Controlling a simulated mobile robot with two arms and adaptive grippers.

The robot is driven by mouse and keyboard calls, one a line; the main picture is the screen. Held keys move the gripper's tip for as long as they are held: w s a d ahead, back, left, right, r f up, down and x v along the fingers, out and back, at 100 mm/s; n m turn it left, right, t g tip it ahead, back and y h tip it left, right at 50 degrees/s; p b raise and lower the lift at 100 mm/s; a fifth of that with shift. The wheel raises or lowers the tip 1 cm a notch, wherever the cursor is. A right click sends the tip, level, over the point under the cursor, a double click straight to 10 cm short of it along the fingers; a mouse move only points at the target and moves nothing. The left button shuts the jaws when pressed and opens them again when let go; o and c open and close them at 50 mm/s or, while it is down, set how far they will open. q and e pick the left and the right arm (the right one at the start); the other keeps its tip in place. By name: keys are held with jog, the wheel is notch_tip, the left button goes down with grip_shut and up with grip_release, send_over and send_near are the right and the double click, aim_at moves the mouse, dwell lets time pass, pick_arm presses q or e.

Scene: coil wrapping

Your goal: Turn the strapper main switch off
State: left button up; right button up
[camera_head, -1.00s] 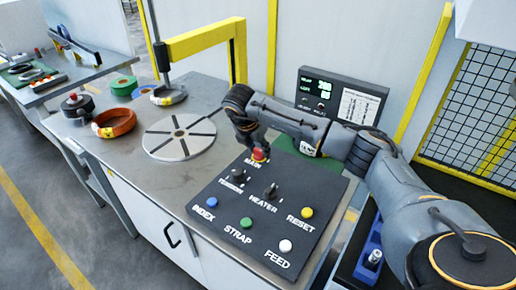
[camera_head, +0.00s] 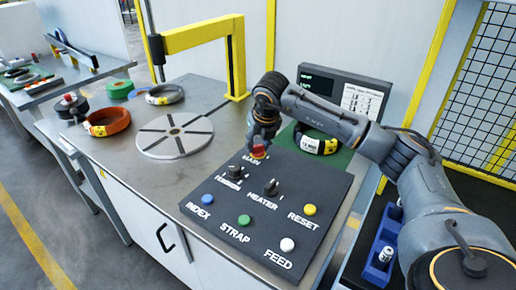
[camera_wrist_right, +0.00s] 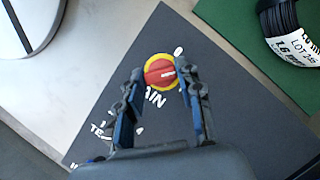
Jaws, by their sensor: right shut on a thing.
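The MAIN switch is a red rotary knob on a yellow ring at the top of the dark control panel (camera_head: 225,211). In the head view the red knob (camera_head: 259,152) shows just under my right gripper (camera_head: 262,143). In the right wrist view the knob (camera_wrist_right: 160,71) sits between the fingertips of my right gripper (camera_wrist_right: 161,80), its white mark pointing right. My right gripper is shut on the knob. The display box (camera_head: 345,95) behind the panel has a mostly dark screen. My left gripper is not in view.
TENSION knob (camera_head: 235,172), HEATER knob (camera_head: 271,188) and several coloured buttons lie nearer on the panel. A black coil (camera_head: 318,143) rests on a green mat behind it. A round slotted disc (camera_head: 175,135) and an orange coil (camera_head: 107,122) are to the left.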

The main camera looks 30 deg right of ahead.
jog(key=n+y, duration=0.1)
jog(key=n, duration=0.3)
jog(key=shift+d+y+b, duration=0.2)
jog(key=shift+y+b, duration=0.15)
jog(key=shift+y, duration=0.05)
jog(key=shift+n+y, duration=0.6)
jog(key=shift+n, duration=1.1)
jog(key=o, duration=1.1)
jog(key=shift+o, duration=0.2)
jog(key=v, duration=1.2)
jog(key=shift+w, duration=0.15)
